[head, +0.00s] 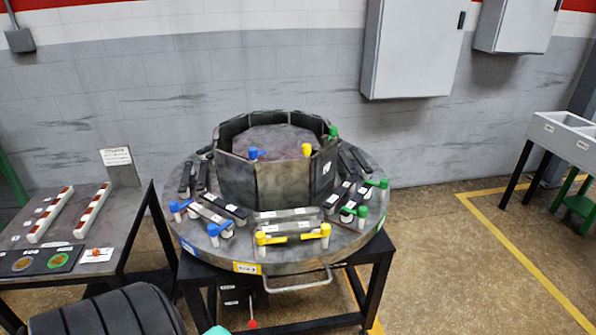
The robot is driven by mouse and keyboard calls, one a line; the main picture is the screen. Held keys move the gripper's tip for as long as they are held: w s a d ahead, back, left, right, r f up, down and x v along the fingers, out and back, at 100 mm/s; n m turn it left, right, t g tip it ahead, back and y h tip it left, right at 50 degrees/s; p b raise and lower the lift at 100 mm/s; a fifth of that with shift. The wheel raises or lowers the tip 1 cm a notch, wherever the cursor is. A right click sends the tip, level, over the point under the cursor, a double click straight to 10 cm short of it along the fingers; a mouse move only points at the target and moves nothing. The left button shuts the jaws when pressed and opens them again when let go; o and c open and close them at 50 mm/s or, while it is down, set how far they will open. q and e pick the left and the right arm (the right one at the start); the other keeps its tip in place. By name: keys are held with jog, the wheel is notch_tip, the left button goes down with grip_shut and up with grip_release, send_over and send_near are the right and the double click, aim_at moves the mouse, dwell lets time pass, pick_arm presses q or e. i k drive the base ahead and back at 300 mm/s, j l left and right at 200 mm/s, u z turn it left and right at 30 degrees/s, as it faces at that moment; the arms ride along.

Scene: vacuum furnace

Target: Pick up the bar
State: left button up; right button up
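Several bars are in the head view, and I cannot tell which one the task means. Two long white bars with brown patches, a left one (51,214) and a right one (93,212), lie side by side on the grey table at the left. Flat dark and grey bars, such as a grey one (287,214) at the front and a dark one (223,205) left of it, lie around the rim of the round table (240,254). Neither of my grippers is in view.
An octagonal metal ring (258,183) stands mid-table. Yellow (291,235), blue (213,231) and green (376,183) handled fixtures stand by the rim bars. A curved handle (298,285) juts out in front. Floor (440,260) on the right is clear.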

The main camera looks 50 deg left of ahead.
aim_at(312, 225)
jog(key=u, duration=1.5)
jog(key=i+u, duration=0.1)
jog(key=i, duration=0.15)
